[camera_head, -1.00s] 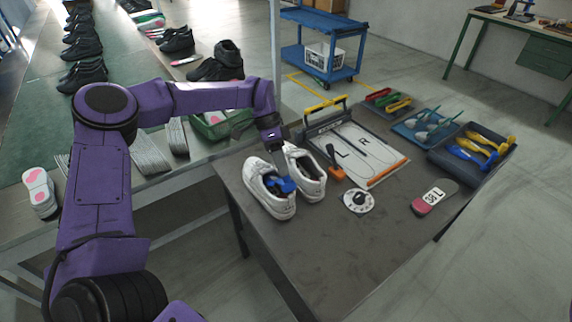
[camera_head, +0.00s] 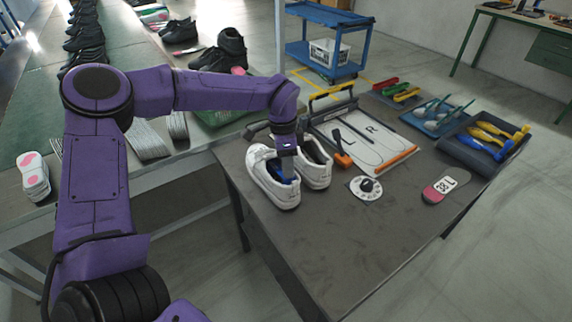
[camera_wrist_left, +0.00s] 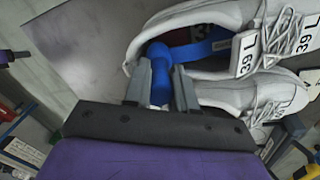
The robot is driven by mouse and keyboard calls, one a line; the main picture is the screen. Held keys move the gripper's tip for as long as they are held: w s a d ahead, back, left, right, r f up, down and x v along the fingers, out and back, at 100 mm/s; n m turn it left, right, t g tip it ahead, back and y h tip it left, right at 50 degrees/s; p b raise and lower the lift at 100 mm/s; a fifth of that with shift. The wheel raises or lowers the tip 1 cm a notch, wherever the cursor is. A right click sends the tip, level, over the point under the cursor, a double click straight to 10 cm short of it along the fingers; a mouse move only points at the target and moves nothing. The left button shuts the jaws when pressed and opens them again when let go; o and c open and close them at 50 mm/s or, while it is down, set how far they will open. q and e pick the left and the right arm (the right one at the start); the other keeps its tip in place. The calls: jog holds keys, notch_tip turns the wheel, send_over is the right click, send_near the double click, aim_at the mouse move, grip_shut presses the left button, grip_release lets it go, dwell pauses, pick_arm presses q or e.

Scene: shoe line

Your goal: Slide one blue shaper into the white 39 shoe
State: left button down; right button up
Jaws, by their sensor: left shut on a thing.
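Two white shoes stand side by side on the dark table, the left one (camera_head: 268,184) and the right one (camera_head: 318,168). In the left wrist view, tags reading 39 L show on the upper shoe (camera_wrist_left: 225,20) and the lower shoe (camera_wrist_left: 225,95). My left gripper (camera_head: 287,172) points down at the left shoe's opening, its fingers (camera_wrist_left: 161,88) shut on a blue shaper (camera_wrist_left: 160,70). The shaper's front part reaches into the upper shoe in the left wrist view; its rounded end is between my fingers. How deep it sits is hidden. My right gripper is not in view.
A board marked L and R (camera_head: 375,150) with an orange-handled tool lies right of the shoes. A round dial (camera_head: 366,188) and a 39 L sole-shaped piece (camera_head: 440,190) lie in front. Trays of coloured shapers (camera_head: 462,160) stand at the right. The front table is clear.

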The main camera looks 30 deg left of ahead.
pick_arm(q)
jog(key=shift+w+a+f, duration=0.1)
jog(key=shift+f, duration=0.05)
jog(key=c, duration=0.8)
grip_release()
jog(key=shift+c, duration=0.2)
jog(key=shift+r+p, duration=0.85)
jog(key=shift+r, duration=0.7)
jog(key=shift+r+p, duration=2.15)
jog(key=shift+r, duration=1.45)
jog(key=shift+f, duration=0.1)
